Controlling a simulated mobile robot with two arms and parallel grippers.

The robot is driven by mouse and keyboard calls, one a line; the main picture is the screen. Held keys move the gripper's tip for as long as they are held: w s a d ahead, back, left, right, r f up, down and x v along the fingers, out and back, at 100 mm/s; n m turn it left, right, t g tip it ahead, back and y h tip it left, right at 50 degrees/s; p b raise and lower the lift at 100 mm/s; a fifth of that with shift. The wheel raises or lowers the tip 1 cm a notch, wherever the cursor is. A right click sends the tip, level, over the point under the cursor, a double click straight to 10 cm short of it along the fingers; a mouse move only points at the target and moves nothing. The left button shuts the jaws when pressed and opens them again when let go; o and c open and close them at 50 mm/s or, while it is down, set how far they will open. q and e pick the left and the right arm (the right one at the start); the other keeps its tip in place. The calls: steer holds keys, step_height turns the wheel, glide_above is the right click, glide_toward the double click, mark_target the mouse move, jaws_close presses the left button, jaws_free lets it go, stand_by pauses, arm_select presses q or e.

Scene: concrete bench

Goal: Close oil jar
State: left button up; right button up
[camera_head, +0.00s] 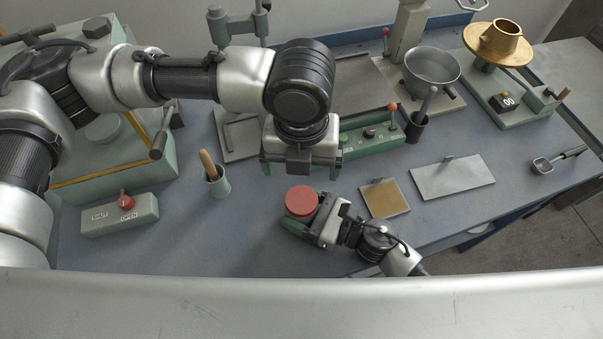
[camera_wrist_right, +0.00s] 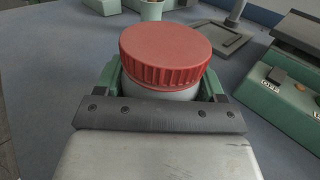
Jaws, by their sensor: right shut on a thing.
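The oil jar has a pale grey-white body (camera_wrist_right: 160,90) and a wide red ribbed lid (camera_head: 301,200). The lid (camera_wrist_right: 166,52) sits on top of the jar; I cannot tell whether it is fully tightened. My right gripper (camera_head: 308,214) is shut on the jar body below the lid, with a green finger on each side in the right wrist view (camera_wrist_right: 160,84). The lid hides most of the body in the head view. My left gripper (camera_head: 300,170) points down above and behind the jar, its green fingers apart, with nothing visible between them.
A green SHUT/OPEN switch box (camera_head: 120,214) and a cup with a wooden-handled tool (camera_head: 218,183) stand to the left. A green control box (camera_head: 370,137) is behind. A tan square plate (camera_head: 385,198) and a grey plate (camera_head: 452,177) lie right. Bench (camera_head: 240,240) left of the jar is clear.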

arm_select(q)
steer(key=shift+r, duration=0.4)
arm_select(e)
steer(key=o, duration=1.8)
arm_select(q)
step_height(320, 180, down, 4)
steer(key=b, duration=0.3)
steer(key=shift+r+b, duration=0.2)
steer(key=shift+b, duration=0.1)
arm_select(e)
steer(key=v, duration=1)
steer(key=shift+s+d+f, duration=0.1)
steer(key=shift+f, duration=0.05)
steer(key=shift+s+d, duration=0.15)
steer(key=shift+d, duration=0.15)
arm_select(q)
steer(key=shift+s+f, duration=0.1)
